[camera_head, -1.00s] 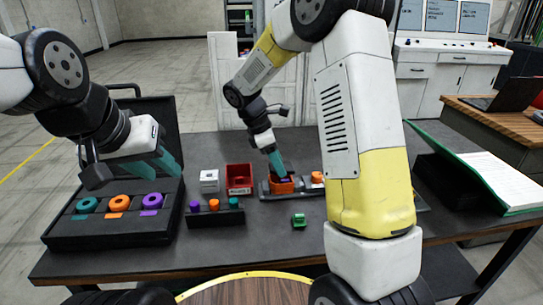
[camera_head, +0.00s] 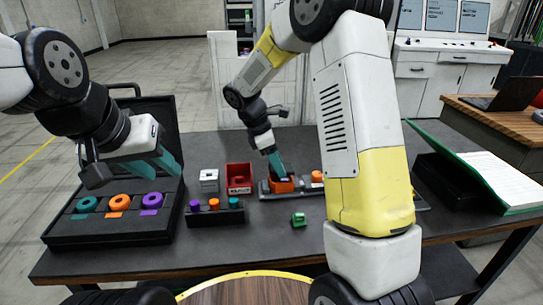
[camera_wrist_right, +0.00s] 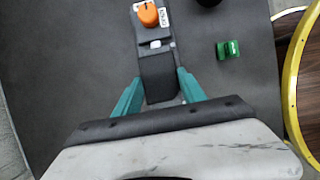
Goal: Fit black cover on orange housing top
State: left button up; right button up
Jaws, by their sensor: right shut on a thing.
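The orange housing (camera_head: 283,186) sits on a grey and black fixture (camera_head: 265,192) at the middle back of the table. My right gripper (camera_head: 277,166) reaches down onto it from above. In the right wrist view its teal fingers (camera_wrist_right: 157,95) lie on both sides of a dark block, which looks like the black cover (camera_wrist_right: 157,78). The gripper is shut on it. The housing is hidden there, and I cannot tell how the cover sits on it. My left gripper (camera_head: 160,163) hangs above the open case; its finger gap is unclear.
The black case (camera_head: 60,232) with coloured rings is at left. A red bin (camera_head: 239,172), a white block (camera_head: 208,178) and a peg rack (camera_head: 200,217) stand left of the fixture. A green block (camera_head: 299,219) lies in front. A green binder (camera_head: 465,165) is at right.

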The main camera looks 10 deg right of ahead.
jog(key=shift+f, duration=1.15)
dwell(0.4)
jog(key=o, duration=1.4)
jog(key=shift+c, duration=0.4)
jog(key=shift+c, duration=0.8)
jog(key=shift+r, duration=4)
jog(key=shift+r, duration=0.1)
